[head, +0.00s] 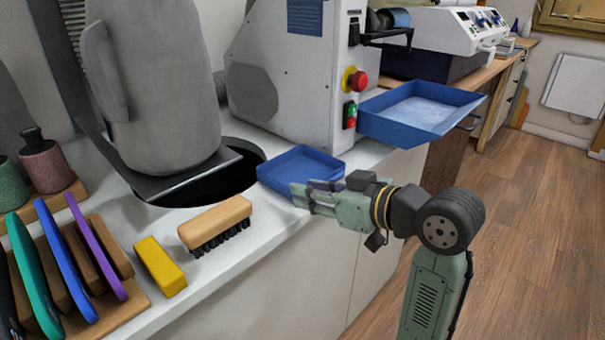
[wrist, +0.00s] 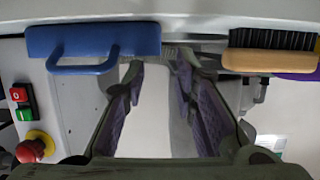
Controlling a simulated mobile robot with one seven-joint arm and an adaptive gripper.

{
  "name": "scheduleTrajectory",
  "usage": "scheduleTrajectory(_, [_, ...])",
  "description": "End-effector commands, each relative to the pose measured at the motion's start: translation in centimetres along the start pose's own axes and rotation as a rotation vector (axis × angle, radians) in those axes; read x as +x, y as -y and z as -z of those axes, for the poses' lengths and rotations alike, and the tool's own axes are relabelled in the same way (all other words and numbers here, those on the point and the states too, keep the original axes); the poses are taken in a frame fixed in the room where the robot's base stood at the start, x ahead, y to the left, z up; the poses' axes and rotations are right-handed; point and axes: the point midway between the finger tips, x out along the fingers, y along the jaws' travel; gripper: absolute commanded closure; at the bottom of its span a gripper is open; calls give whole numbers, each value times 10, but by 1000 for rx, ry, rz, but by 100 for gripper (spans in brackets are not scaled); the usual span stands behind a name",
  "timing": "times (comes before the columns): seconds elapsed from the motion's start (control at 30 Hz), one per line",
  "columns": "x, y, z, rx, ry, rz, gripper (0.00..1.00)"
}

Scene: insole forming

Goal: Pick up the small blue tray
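The small blue tray (head: 296,160) sits on the white counter, in front of the grey machine and right of the round dark opening. The wrist view is upside down and shows the tray (wrist: 140,42) edge-on at upper left, with its blue loop handle (wrist: 84,64) towards me. My gripper (head: 300,197) is at the tray's near side in the head view and covers part of it. In the wrist view my gripper (wrist: 161,66) is open and empty; its purple-padded fingers lie right of the handle, with the handle outside the gap. I cannot tell whether a fingertip touches the tray.
A wooden brush (head: 216,222) and a yellow block (head: 160,266) lie on the counter left of the tray. A larger blue tray (head: 424,108) juts from the machine (head: 300,90), near its red stop button (head: 356,80). Open floor (head: 530,230) lies to the right.

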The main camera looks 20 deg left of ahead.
Motion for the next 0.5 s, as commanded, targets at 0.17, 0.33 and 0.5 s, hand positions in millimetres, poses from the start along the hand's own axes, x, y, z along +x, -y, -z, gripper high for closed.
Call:
scheduleTrajectory(0.17, [18,0,1,1,-1,1,74])
scheduleTrajectory(0.33, [36,0,1,2,1,2,74])
scheduleTrajectory(0.5, [62,0,1,2,0,2,74])
